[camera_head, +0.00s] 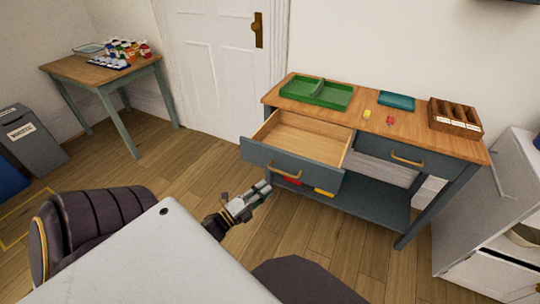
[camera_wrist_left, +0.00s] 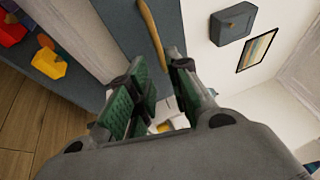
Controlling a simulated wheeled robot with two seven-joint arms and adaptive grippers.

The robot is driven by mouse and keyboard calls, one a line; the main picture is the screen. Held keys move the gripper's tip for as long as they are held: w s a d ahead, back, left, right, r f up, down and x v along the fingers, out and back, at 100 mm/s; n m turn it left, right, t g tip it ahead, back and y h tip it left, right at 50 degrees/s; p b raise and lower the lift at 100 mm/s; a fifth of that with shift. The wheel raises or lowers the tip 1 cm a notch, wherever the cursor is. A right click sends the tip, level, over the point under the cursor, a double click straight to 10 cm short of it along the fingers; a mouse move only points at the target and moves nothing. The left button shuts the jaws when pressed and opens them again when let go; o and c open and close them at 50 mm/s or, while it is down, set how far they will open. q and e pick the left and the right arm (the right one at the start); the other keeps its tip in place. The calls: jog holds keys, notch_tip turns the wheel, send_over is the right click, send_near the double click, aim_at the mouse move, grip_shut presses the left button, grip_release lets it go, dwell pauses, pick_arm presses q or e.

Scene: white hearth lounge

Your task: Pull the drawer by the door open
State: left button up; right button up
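The drawer by the door (camera_head: 322,180) is the left one in the blue-grey sideboard. It stands pulled well out, and its wooden inside looks empty. Its brass handle (camera_head: 285,173) is on the front. My left gripper (camera_head: 262,189) is just below and left of that handle, apart from it. In the left wrist view the green-padded fingers (camera_wrist_left: 161,75) are spread with a gap between them, and a brass handle (camera_wrist_left: 152,35) lies beyond the fingertips, not between them. My right gripper is not in view.
The right drawer (camera_head: 400,158) is shut. A green tray (camera_head: 316,92), teal book-like item (camera_head: 397,100) and wooden box (camera_head: 455,118) are on top. Red and yellow items lie on the lower shelf. A white door (camera_head: 215,65), side table (camera_head: 95,72) and grey bin (camera_head: 30,140) are left.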

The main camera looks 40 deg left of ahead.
pick_arm(q)
jog(key=shift+v, duration=1.35)
jog(key=shift+w, duration=0.1)
